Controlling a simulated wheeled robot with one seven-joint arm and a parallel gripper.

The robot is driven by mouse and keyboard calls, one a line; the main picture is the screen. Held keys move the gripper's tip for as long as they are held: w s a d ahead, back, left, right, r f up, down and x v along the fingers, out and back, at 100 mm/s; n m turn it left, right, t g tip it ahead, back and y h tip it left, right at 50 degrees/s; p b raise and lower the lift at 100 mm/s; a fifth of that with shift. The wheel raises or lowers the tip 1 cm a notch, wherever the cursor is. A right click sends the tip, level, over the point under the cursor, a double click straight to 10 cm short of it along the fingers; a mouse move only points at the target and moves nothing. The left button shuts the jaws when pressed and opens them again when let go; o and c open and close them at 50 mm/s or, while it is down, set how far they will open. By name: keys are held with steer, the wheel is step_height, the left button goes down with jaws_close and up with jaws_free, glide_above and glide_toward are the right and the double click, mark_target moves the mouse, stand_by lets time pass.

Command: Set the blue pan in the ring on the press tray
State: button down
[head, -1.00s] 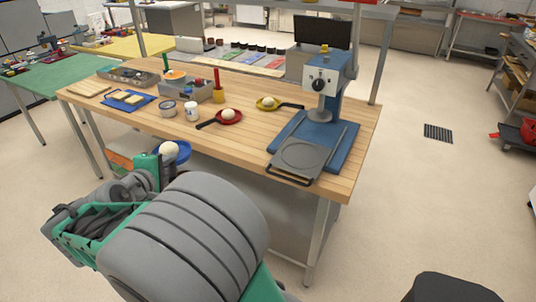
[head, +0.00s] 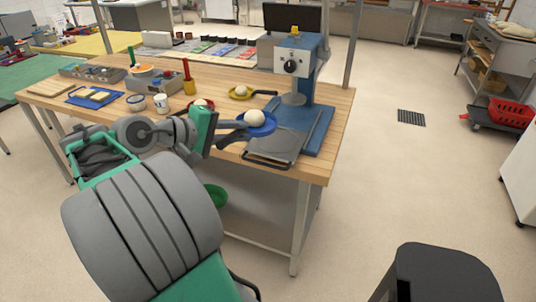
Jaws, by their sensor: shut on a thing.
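The blue pan (head: 269,129) holds a pale dough ball (head: 254,118). My gripper (head: 234,131) is shut on the pan's handle side, and the fingers hide most of the handle. The pan is held level, apparently above the table, over the left back part of the grey press tray (head: 281,148). The tray sticks out at the front of the blue press (head: 311,100). The ring on the tray is hard to make out, as the pan covers part of it. I cannot tell the height gap between pan and tray.
The press head stands just right of and behind the pan. A yellow pan (head: 238,96) with a dough ball lies behind, and a red pan (head: 206,104) is partly hidden by my arm. A white cup (head: 161,103) and a small tub (head: 136,103) stand left.

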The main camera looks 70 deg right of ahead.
mark_target(255, 129)
steer(key=b+x, duration=0.1)
steer(key=x, duration=0.1)
steer(key=w+b+x, duration=0.1)
steer(key=x, duration=0.2)
steer(key=d+b+x, duration=0.1)
steer(key=x, duration=0.1)
steer(key=shift+d+f, duration=0.25)
steer(key=d+f, duration=0.1)
steer(key=f, duration=0.2)
steer(key=d+f+b, duration=0.1)
steer(key=d+f, duration=0.1)
steer(key=f, duration=0.1)
steer(key=s+d+f, duration=0.1)
steer(key=f, duration=0.1)
steer(key=shift+d+f+b, duration=0.25)
steer(key=shift+f+b, duration=0.05)
steer(key=shift+f, duration=0.1)
steer(key=c, duration=1.5)
jaws_free()
steer(key=shift+o, duration=1.3)
